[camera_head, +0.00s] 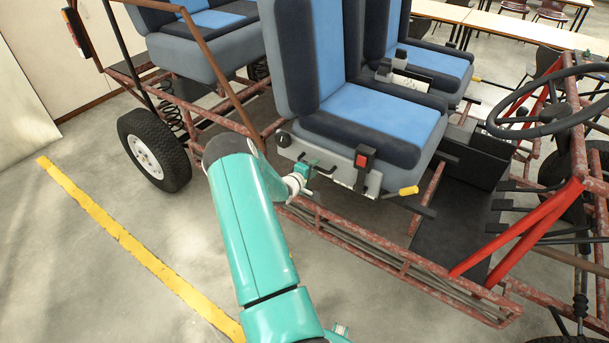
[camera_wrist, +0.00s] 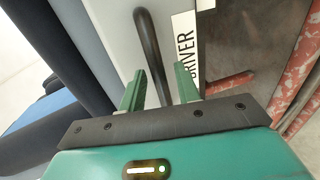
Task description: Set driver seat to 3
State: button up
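The driver seat (camera_head: 375,112), blue with dark bolsters, stands in the kart. A light grey panel (camera_head: 340,176) runs along its near side. It carries a red and black switch (camera_head: 364,158), a yellow-tipped lever (camera_head: 408,190) and, near my gripper (camera_head: 306,170), a dark handle (camera_head: 324,168). In the wrist view, my gripper (camera_wrist: 160,80) is open, with the dark bar handle (camera_wrist: 150,45) between its two green fingers and gaps on both sides. A white "DRIVER" label (camera_wrist: 185,52) is beside the handle. No seat position number is readable.
The red kart frame (camera_head: 400,262) runs below the panel. A wheel (camera_head: 155,150) stands at left, and the steering wheel (camera_head: 540,105) is at right. A second front seat (camera_head: 430,65) stands behind. The floor by the yellow line (camera_head: 130,245) is clear.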

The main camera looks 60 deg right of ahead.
jog(key=v, duration=1.2)
jog(key=shift+a, duration=0.4)
jog(key=shift+w+r, duration=0.1)
jog(key=w+a+r+m+g+y, duration=0.1)
jog(key=w+a+r+m+y, duration=0.15)
jog(key=a+r, duration=0.7)
jog(key=w+a+r+m+y, duration=0.2)
jog(key=a+r+y, duration=0.1)
jog(key=a+r, duration=0.65)
jog(key=s+a+r+n+t+y, duration=0.2)
jog(key=a+r+t+y, duration=0.1)
jog(key=a, duration=0.9)
jog(key=s+a+r+n+t+y, duration=0.2)
jog(key=a+r, duration=0.4)
jog(key=a, duration=0.5)
jog(key=s+a+r+n+t+y, duration=0.2)
jog(key=a+r+t+y, duration=0.2)
jog(key=a, duration=0.8)
jog(key=shift+s+a+r+y, duration=0.15)
jog(key=shift+a+r+y, duration=0.25)
jog(key=shift+r, duration=0.35)
jog(key=shift+d, duration=0.3)
